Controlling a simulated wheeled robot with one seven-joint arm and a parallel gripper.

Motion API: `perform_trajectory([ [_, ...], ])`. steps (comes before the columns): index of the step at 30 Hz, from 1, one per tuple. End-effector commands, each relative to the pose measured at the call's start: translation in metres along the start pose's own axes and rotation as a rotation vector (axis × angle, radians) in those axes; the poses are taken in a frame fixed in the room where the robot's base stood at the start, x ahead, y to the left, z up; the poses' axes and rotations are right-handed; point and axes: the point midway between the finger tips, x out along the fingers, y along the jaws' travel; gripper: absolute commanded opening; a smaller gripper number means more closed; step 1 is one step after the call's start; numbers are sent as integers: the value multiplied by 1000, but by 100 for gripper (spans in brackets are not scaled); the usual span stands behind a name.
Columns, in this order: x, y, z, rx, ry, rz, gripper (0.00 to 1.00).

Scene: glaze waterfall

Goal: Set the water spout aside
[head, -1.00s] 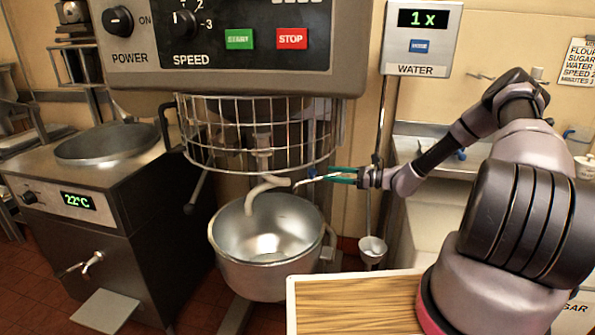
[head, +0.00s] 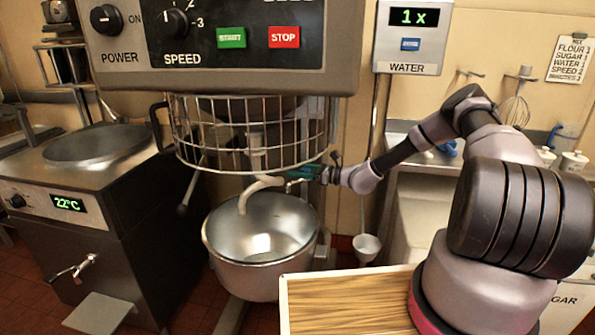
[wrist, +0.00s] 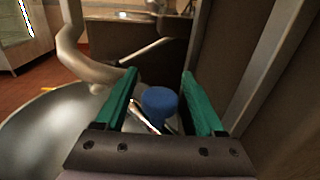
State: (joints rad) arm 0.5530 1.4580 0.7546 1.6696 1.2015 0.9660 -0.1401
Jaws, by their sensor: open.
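The water spout (head: 293,184) is a thin bent metal pipe over the right rim of the mixer bowl (head: 255,270). In the wrist view a blue knob (wrist: 160,101), apparently part of the spout, sits between my two green fingers, with thin metal (wrist: 140,115) beside it. My gripper (head: 305,174) is open around the knob; it also shows in the wrist view (wrist: 158,75). Whether a finger touches the knob I cannot tell. In the head view my gripper hides much of the spout's base.
The grey dough hook (head: 258,188) hangs left of the spout, under the wire guard (head: 245,150). A water panel (head: 408,38) reading 1 x is above right. A small metal funnel cup (head: 366,247) stands below my forearm. A wooden-topped table (head: 345,305) is in front.

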Motion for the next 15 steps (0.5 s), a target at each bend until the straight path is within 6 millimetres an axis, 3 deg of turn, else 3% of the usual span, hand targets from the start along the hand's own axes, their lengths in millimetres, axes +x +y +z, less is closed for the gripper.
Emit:
perform_trajectory([
  [6,0,0,0,1,0,0,71],
  [7,0,0,0,1,0,0,67],
  [12,0,0,0,1,0,0,2],
  [15,0,0,0,1,0,0,0],
])
